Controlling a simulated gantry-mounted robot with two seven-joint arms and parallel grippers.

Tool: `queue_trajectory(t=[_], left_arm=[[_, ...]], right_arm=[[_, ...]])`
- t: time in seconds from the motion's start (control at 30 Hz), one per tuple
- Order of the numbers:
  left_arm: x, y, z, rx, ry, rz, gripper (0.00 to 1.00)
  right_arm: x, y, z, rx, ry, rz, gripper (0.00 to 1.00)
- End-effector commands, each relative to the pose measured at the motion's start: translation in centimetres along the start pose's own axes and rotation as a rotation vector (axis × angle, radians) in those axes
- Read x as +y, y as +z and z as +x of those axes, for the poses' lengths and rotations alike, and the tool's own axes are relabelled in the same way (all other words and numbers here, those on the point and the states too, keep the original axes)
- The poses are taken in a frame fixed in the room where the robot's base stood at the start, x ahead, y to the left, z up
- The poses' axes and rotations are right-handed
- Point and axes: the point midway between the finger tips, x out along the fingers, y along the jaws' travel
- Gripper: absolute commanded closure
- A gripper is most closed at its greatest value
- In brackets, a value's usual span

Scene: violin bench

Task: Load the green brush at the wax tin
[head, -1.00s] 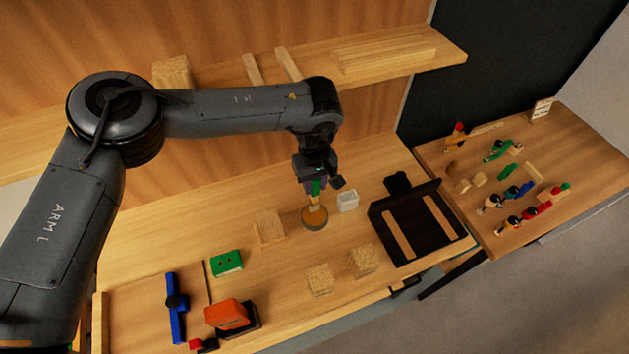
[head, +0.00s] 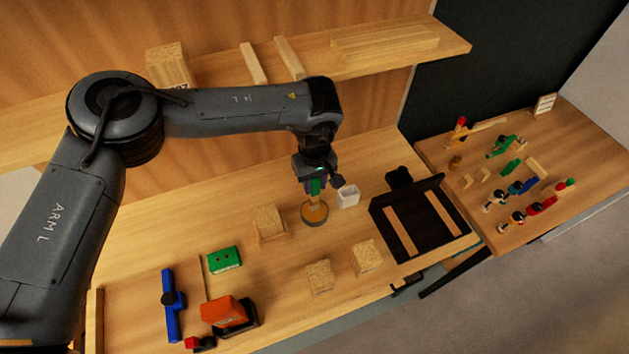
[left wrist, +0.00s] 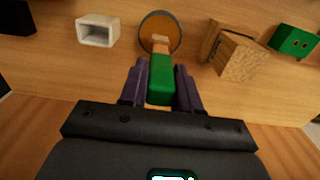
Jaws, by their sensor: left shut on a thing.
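My left gripper (head: 315,186) is shut on the green brush (left wrist: 161,78). The brush has a green handle and a pale wooden lower end, and it points down. The wax tin (head: 314,217) is a round, dark-rimmed tin with an amber face, standing on the bench under the brush. It also shows in the left wrist view (left wrist: 170,27), where the brush's end overlaps the tin's face. I cannot tell whether the tip touches the wax. My right gripper is not in view.
A small white open cup (head: 348,196) stands just right of the tin. A wooden block (head: 268,223) is to its left, and two more blocks are in front. A black cradle (head: 420,220) stands to the right. A green box (head: 224,260) lies farther left.

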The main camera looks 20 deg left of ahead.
Motion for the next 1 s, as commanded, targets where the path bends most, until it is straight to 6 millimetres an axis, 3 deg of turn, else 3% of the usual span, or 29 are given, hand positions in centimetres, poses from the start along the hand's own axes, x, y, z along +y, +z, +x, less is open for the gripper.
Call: queue_trajectory(t=[1.0], left_arm=[[0.0, 0.0, 1.0, 0.0, 0.0, 0.0, 0.99]], right_arm=[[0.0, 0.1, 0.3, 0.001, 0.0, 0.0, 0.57]])
